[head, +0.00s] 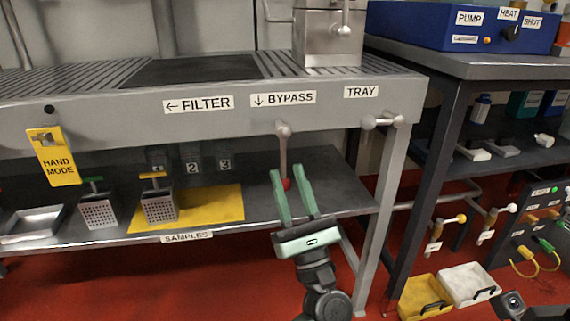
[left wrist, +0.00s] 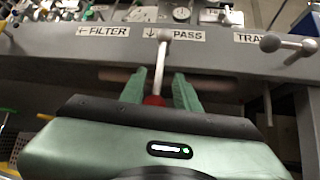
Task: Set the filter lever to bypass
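The filter lever (head: 283,152) is a metal rod with a red knob (head: 287,184), mounted on the grey bench front. It hangs almost straight down from its pivot, under the label "↓ BYPASS" (head: 283,98). The label "← FILTER" (head: 198,104) is to its left. My left gripper (head: 291,184) is open, its green fingers on either side of the knob. In the left wrist view the lever (left wrist: 159,68) runs down between the open fingers (left wrist: 157,92); the knob's lower part is hidden by the gripper body. I cannot tell whether either finger touches it. My right gripper is not seen.
A "TRAY" handle (head: 382,122) sticks out right of the lever. A yellow "HAND MODE" tag (head: 55,157) hangs at the left. A second bench (head: 460,66) stands at the right.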

